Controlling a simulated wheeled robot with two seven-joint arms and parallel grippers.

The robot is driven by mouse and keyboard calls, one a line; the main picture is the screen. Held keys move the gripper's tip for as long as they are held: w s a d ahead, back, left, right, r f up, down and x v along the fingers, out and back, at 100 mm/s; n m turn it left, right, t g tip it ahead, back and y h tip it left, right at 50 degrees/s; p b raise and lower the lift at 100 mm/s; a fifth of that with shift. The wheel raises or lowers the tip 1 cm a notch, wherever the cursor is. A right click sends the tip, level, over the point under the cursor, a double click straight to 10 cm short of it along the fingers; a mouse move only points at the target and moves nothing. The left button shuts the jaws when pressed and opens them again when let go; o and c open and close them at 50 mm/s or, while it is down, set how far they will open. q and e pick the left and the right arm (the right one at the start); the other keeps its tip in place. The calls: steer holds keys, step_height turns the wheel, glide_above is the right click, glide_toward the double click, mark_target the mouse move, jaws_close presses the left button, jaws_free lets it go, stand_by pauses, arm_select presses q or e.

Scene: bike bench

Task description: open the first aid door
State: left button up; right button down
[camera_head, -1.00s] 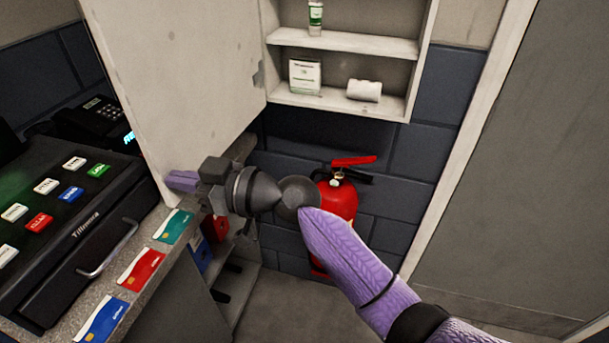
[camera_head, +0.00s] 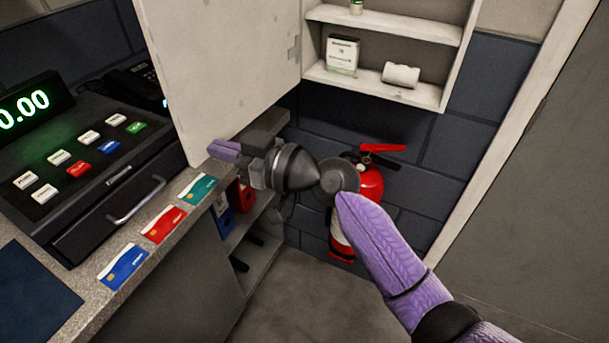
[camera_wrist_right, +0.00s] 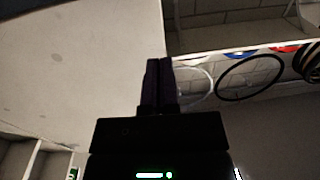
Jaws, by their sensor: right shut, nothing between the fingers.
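The first aid door (camera_head: 215,55) is a pale panel swung open to the left of its white wall cabinet (camera_head: 390,90). The cabinet's shelves hold a small box (camera_head: 342,54), a white roll (camera_head: 401,74) and a bottle (camera_head: 356,6). My right gripper (camera_head: 222,151) is at the door's lower edge, its purple fingers partly in view. In the right wrist view the fingers (camera_wrist_right: 158,85) are together with nothing between them, and the door (camera_wrist_right: 75,60) fills the left side. I cannot tell whether they touch the door. My left gripper is not in view.
A cash register (camera_head: 75,160) and several cards (camera_head: 163,224) are on the counter at left. A red fire extinguisher (camera_head: 369,183) is on the wall below the cabinet, behind my right wrist. The floor (camera_head: 310,300) in front is clear.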

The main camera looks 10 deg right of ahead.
steer(key=s+a+v, duration=0.1)
steer(key=v, duration=0.9)
steer(key=d+f+m+h, duration=0.3)
steer(key=d+f, duration=0.1)
steer(key=f, duration=0.6)
steer(key=d+f+m+h, duration=0.3)
steer(key=f+h, duration=0.1)
steer(key=f, duration=0.5)
steer(key=d+f+m+h, duration=0.3)
steer(key=d+f, duration=0.1)
steer(key=f, duration=0.6)
steer(key=s+d+f+m+g+h, duration=0.1)
steer(key=s+d+f+g+h, duration=0.25)
steer(key=s+f, duration=0.9)
steer(key=s+d+f+g+h, duration=0.1)
steer(key=s+f, duration=0.3)
steer(key=s, duration=0.7)
steer(key=s+d+f+g+h, duration=0.1)
steer(key=s+f+g, duration=0.3)
steer(key=s, duration=0.8)
steer(key=shift+s+f+n+b, duration=0.3)
